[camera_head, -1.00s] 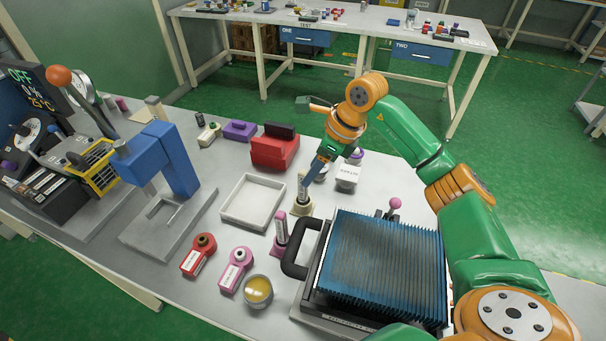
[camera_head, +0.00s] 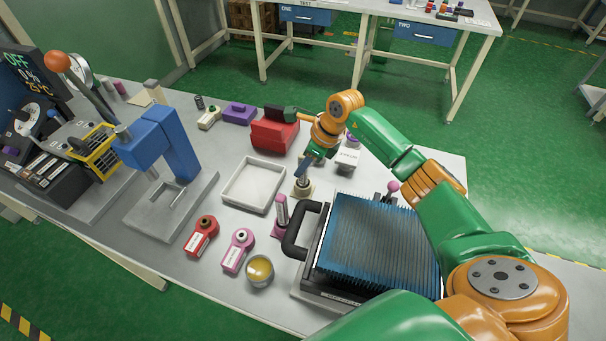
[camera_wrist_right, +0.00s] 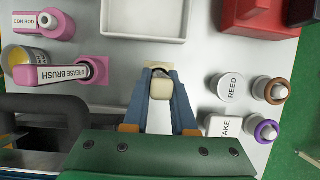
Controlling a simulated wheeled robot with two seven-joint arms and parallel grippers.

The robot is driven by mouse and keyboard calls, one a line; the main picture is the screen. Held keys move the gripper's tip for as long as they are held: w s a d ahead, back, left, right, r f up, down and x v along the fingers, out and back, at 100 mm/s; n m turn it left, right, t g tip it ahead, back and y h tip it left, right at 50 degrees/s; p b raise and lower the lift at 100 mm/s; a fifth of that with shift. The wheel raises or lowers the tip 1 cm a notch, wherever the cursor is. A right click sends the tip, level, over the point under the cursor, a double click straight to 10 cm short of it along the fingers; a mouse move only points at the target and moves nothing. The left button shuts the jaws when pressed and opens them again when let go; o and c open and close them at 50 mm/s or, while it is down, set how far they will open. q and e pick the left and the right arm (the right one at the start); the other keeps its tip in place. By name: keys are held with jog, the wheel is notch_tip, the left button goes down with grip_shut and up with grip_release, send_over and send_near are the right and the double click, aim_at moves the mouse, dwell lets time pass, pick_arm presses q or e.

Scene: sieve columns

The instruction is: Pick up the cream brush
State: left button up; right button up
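The cream brush (camera_head: 303,183) stands upright on the table, with a cream base at its foot. In the right wrist view its pale cream top (camera_wrist_right: 161,89) shows between the fingers. My right gripper (camera_head: 305,168) is lowered over the brush from above. In the right wrist view the two blue fingers of my right gripper (camera_wrist_right: 162,80) lie on either side of the handle. No clear gap shows, but I cannot tell whether they press on it. The fingers hide part of the handle. My left gripper is not in view.
A pink brush (camera_head: 281,212), labelled GREASE BRUSH in the wrist view, stands close to the left. A white tray (camera_head: 228,193) lies behind it. The black-handled sieve box (camera_head: 312,262) is in front right. White REED (camera_wrist_right: 231,87) and INTAKE blocks (camera_wrist_right: 222,124) are to the right.

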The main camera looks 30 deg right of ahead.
grip_shut()
